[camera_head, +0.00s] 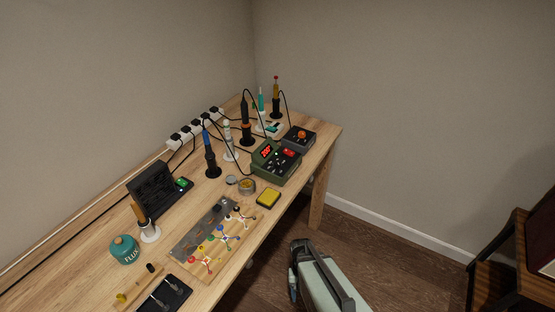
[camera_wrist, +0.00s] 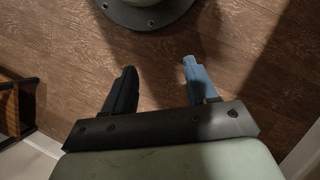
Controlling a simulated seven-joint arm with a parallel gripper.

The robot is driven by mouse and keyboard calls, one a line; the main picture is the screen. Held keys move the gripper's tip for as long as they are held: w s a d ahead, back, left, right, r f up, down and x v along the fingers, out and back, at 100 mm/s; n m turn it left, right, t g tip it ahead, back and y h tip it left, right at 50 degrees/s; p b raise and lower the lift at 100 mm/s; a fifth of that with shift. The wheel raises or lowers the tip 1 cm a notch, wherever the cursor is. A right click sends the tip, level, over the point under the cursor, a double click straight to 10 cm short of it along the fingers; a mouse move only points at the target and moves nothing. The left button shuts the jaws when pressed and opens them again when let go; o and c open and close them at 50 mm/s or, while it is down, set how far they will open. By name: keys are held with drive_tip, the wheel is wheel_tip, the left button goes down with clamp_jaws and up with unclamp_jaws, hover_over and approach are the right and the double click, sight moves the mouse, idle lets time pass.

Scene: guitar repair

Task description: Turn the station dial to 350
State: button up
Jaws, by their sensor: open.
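A green station box (camera_head: 276,163) with lit red displays and small knobs stands near the front edge at the right part of the workbench. Behind it is a smaller dark box (camera_head: 299,138) with an orange knob (camera_head: 302,134) and a red light. I cannot tell which one is the task's station, and the dial numbers are too small to read. My gripper (camera_wrist: 158,75) is open and empty in the wrist view, its two fingers apart over the wooden floor. In the head view my arm is in front of the bench, away from both boxes.
A yellow sponge (camera_head: 268,198), a tip-cleaner tin (camera_head: 247,186) and a teal flux jar (camera_head: 124,249) are on the bench. A wooden shelf unit (camera_head: 505,268) is at right.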

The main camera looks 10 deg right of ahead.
drive_tip(key=w+d+r+m+t, duration=0.1)
drive_tip(key=w+d+r+m, duration=0.1)
drive_tip(key=w+d+r, duration=0.45)
drive_tip(key=w+d+r+m+t, duration=0.15)
drive_tip(key=w+r, duration=0.25)
drive_tip(key=w, duration=0.6)
drive_tip(key=w+d+r+m+t, duration=0.1)
drive_tip(key=w+d+r+m, duration=0.1)
drive_tip(key=w+d+r, duration=0.5)
drive_tip(key=w+d+r+m+t, duration=0.1)
drive_tip(key=w+r+m, duration=0.3)
drive_tip(key=r, duration=0.6)
wheel_tip(320, 180, up, 24)
drive_tip(key=n, duration=1.3)
hover_over(277, 162)
drive_tip(key=shift+m+t, duration=0.25)
drive_tip(key=shift+t, duration=0.1)
wheel_tip(277, 162, down, 14)
drive_tip(key=shift+s+r, duration=0.1)
drive_tip(key=shift+s, duration=0.05)
drive_tip(key=shift+c, duration=0.5)
drive_tip(key=c, duration=1)
drive_tip(key=shift+o, duration=0.2)
